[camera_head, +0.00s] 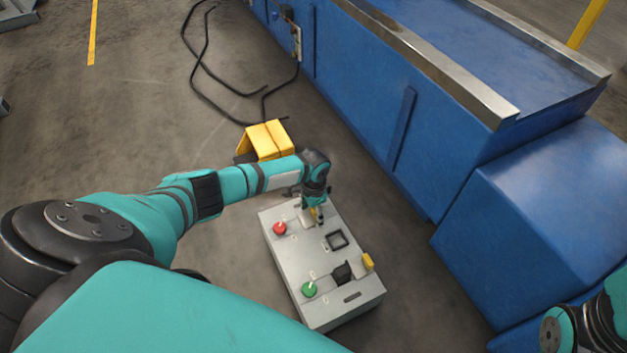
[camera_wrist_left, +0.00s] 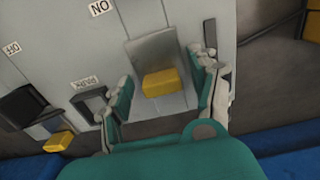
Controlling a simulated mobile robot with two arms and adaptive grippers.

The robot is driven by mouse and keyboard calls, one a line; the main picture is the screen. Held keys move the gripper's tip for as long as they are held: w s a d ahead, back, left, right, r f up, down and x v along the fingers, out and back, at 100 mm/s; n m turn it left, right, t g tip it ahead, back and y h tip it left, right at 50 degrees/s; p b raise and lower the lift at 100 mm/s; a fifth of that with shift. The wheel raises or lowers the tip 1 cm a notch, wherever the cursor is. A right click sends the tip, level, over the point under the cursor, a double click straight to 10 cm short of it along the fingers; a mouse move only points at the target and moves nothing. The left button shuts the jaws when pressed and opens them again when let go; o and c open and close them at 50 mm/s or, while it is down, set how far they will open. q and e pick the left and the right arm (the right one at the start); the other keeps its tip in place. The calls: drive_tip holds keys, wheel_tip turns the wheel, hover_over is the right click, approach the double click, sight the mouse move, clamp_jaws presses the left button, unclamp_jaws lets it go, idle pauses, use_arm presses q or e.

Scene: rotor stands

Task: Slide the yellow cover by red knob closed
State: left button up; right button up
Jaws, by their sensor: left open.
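The grey control box (camera_head: 318,270) stands on the floor with a red knob (camera_head: 279,228) near its far left corner and a green knob (camera_head: 309,289) nearer. The yellow cover by the red knob is mostly hidden by my left gripper (camera_head: 317,217) in the head view. In the left wrist view a yellow block (camera_wrist_left: 160,83) sits on a grey plate (camera_wrist_left: 153,52), between the spread fingers of my left gripper (camera_wrist_left: 165,97). The fingers look apart from the block. A second yellow piece (camera_head: 367,261) is beside a black part (camera_head: 342,272). My right gripper is out of view.
A yellow object (camera_head: 262,138) stands on the floor beyond the box, with black cables (camera_head: 222,105) behind it. A large blue machine (camera_head: 430,150) fills the right side. A square black-framed recess (camera_head: 337,240) is on the box top.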

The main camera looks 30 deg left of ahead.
sight(314, 211)
use_arm(q)
wheel_tip(314, 211, up, 12)
idle(0.5)
idle(0.4)
